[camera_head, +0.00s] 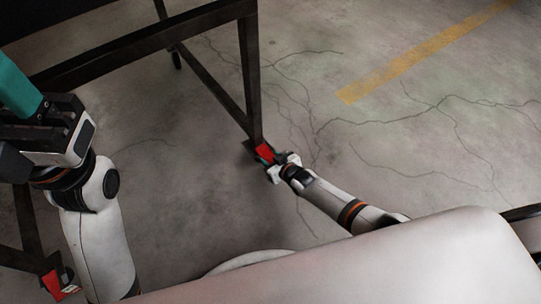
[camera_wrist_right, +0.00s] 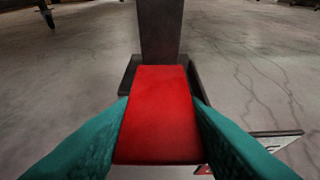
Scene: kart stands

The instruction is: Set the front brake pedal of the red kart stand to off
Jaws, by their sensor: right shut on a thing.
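A red brake pedal (camera_head: 264,152) sits at the foot of a dark stand leg (camera_head: 251,100). My right gripper (camera_head: 270,158) reaches down to it from the right in the head view. In the right wrist view the red pedal (camera_wrist_right: 158,115) fills the space between the two teal fingers of the right gripper (camera_wrist_right: 160,135), which touch its sides. The right gripper is shut on it. My left gripper (camera_head: 22,85) is at the left edge of the head view, with a teal finger partly cut off. I cannot tell its opening.
Another red pedal (camera_head: 54,283) is at the foot of another stand leg (camera_head: 30,230) at lower left. Dark stand rails (camera_head: 140,42) cross the upper left. The cracked concrete floor (camera_head: 420,140) to the right is clear, with a yellow line (camera_head: 425,52).

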